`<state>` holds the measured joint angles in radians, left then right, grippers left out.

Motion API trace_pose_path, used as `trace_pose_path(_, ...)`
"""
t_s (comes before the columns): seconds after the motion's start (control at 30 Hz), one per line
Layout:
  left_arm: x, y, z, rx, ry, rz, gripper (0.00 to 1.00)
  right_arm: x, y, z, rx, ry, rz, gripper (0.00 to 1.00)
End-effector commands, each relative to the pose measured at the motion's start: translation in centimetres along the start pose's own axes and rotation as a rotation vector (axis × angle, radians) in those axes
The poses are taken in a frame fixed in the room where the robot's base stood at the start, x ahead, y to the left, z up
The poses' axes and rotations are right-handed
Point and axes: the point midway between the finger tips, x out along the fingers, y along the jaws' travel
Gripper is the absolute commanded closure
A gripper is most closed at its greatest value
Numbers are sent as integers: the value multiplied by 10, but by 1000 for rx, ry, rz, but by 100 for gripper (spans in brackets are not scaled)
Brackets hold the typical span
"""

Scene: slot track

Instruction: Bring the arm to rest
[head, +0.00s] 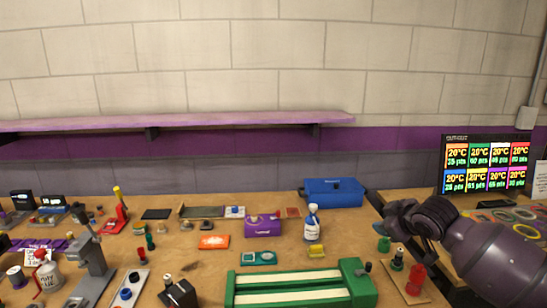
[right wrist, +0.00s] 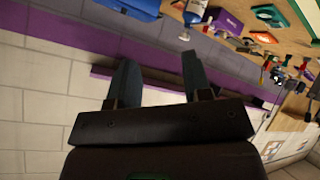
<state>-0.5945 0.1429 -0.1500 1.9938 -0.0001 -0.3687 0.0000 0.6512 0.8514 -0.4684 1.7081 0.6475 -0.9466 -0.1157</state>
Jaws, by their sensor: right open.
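My right arm comes in from the right edge of the head view. Its dark gripper (head: 402,222) hangs above the right part of the wooden bench, and its fingers are small and partly hidden there. In the right wrist view the two fingers of this gripper (right wrist: 158,68) stand apart, with only the wall and shelf behind the gap. It holds nothing. The green slot track (head: 300,296) with pale strips lies at the front middle of the bench, left of my gripper. My left gripper is in neither view.
A blue box (head: 334,192), a spray bottle (head: 312,224) and a purple box (head: 262,226) stand behind the track. A red cylinder (head: 416,279) stands below my right gripper. A lit price board (head: 486,165) is at the back right. A purple shelf (head: 180,121) runs along the wall.

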Motion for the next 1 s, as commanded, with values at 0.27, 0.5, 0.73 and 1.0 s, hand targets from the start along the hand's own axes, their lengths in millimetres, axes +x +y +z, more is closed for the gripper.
trace_pose_path(0.27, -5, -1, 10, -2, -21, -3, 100, 5, -86, 33, 101, 258, 56, 55)
trace_pose_path(0.5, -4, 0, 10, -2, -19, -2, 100, -12, -144, 83, 208, 353, 111, 55)
trace_pose_path(0.73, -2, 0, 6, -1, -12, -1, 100, -39, -195, 146, 318, 339, 169, 55)
trace_pose_path(1.0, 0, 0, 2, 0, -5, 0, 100, -79, -260, 238, 469, 181, 213, 55)
